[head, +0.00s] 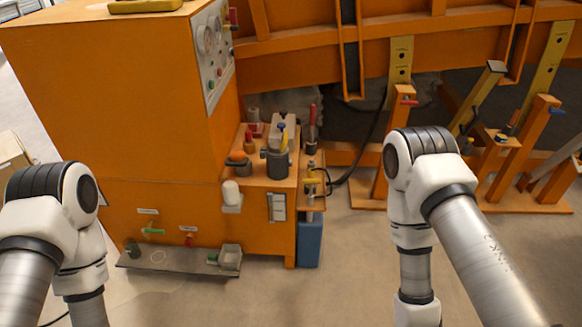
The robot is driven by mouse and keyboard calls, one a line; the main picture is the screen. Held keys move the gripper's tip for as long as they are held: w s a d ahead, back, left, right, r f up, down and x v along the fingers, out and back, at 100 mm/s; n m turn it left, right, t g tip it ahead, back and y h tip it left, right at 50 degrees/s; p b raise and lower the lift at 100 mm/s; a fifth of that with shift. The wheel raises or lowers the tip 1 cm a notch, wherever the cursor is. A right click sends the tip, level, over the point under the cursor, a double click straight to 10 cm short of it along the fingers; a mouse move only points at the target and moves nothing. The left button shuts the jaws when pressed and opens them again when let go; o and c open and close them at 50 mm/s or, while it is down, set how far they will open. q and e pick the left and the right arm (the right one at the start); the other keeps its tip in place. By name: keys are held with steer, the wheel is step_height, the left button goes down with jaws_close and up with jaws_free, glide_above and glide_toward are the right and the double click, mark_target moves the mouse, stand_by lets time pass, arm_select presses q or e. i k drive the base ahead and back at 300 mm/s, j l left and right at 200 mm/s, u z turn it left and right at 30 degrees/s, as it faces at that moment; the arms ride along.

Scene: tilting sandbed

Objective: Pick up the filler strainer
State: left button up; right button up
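I cannot tell for sure which item is the filler strainer. A low dark-grey round piece with a side stub (238,165) sits near the left edge of the small orange shelf (262,178) on the machine's side. A taller grey cup (276,165) stands to its right with a yellow-and-blue-handled tool in it. Both of my arms come in from the lower corners and bend downward. Both grippers are below the picture's edge, so their fingers are hidden.
A large orange cabinet (120,110) with a gauge panel (211,50) fills the left. A white cup (231,191) sits on a side bracket. A low grey tray (170,262) is near the floor. Orange frame posts (510,150) stand at right. The floor (345,260) between my arms is clear.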

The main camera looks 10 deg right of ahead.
mark_target(311, 162)
steer(key=i+l+u, duration=0.3)
steer(key=l+u, duration=0.25)
steer(key=i+l+u, duration=0.3)
steer(key=l+u, duration=0.25)
steer(key=l, duration=0.15)
steer(key=i+l, duration=0.15)
steer(key=l, duration=0.2)
steer(key=i+l, duration=0.15)
steer(key=l, duration=0.15)
steer(key=i+l, duration=0.15)
steer(key=l, duration=0.2)
steer(key=i+l+u, duration=0.1)
steer(key=l, duration=0.25)
steer(key=i+l, duration=0.2)
steer(key=l, duration=0.15)
